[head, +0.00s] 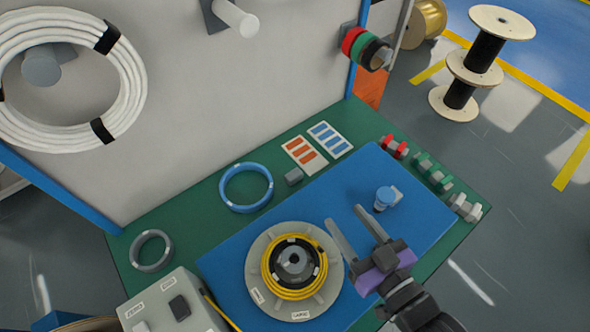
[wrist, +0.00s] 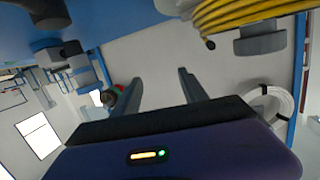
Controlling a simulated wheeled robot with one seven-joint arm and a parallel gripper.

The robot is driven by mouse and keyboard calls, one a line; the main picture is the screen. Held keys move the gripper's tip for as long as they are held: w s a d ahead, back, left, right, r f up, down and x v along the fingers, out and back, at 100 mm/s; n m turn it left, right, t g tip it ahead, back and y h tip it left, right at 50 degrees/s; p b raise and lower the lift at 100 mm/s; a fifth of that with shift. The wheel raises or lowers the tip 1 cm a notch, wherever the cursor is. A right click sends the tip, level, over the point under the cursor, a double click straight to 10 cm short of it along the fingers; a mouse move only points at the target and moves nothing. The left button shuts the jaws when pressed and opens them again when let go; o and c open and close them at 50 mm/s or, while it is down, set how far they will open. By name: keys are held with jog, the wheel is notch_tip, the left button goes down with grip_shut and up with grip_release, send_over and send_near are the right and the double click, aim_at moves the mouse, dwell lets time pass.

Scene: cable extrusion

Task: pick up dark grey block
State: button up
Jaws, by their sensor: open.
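A small dark grey block (head: 294,177) lies on the green bench top, between the blue ring and the orange-marked card. My gripper (head: 344,215) is open with nothing between its fingers, above the blue mat to the right of the reel with the yellow cable. In the head view its fingertips point up and left, and the block is apart from them. In the wrist view, my gripper (wrist: 159,78) shows both fingers spread against the pale wall panel. I cannot pick out the block for sure in the wrist view.
The grey reel (head: 256,262) with yellow cable (head: 270,283) stands on the blue mat (head: 340,195). A blue ring (head: 225,193) lies left of the block. Two cards (head: 330,139) lie behind it. A blue-topped piece (head: 384,199) stands on the mat. A grey control box (head: 150,300) is front left.

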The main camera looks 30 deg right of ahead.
aim_at(294, 174)
jog(key=w+m+p, duration=0.1)
jog(key=w, duration=0.4)
jog(key=w+d+f+m+g+p, duration=0.1)
jog(key=w, duration=0.5)
jog(key=w+d+f+g+h, duration=0.1)
jog(key=w, duration=0.4)
jog(key=shift+w+f+m+p, duration=0.15)
jog(key=shift+w+m+p, duration=0.05)
jog(key=shift+m+p, duration=0.2)
jog(key=w+a+f+m+g+p, duration=0.1)
jog(key=w+f+m+g+p, duration=0.15)
jog(key=w+m+g, duration=0.8)
jog(key=s+g, duration=0.1)
jog(key=s+a+m+g, duration=0.1)
jog(key=s+a+g+p, duration=0.1)
jog(key=shift+s+f+m+y, duration=0.1)
jog(key=shift+s+m+y, duration=0.2)
jog(key=shift+m+y, duration=0.1)
jog(key=shift+s+a+f+g, duration=0.1)
jog(key=shift+s+g, duration=0.15)
jog(key=shift+s, duration=0.1)
jog(key=shift+s+f, duration=0.15)
jog(key=shift+f, duration=0.2)
jog(key=shift+f+p, duration=0.7)
jog(key=shift+f, duration=2.8)
grip_shut()
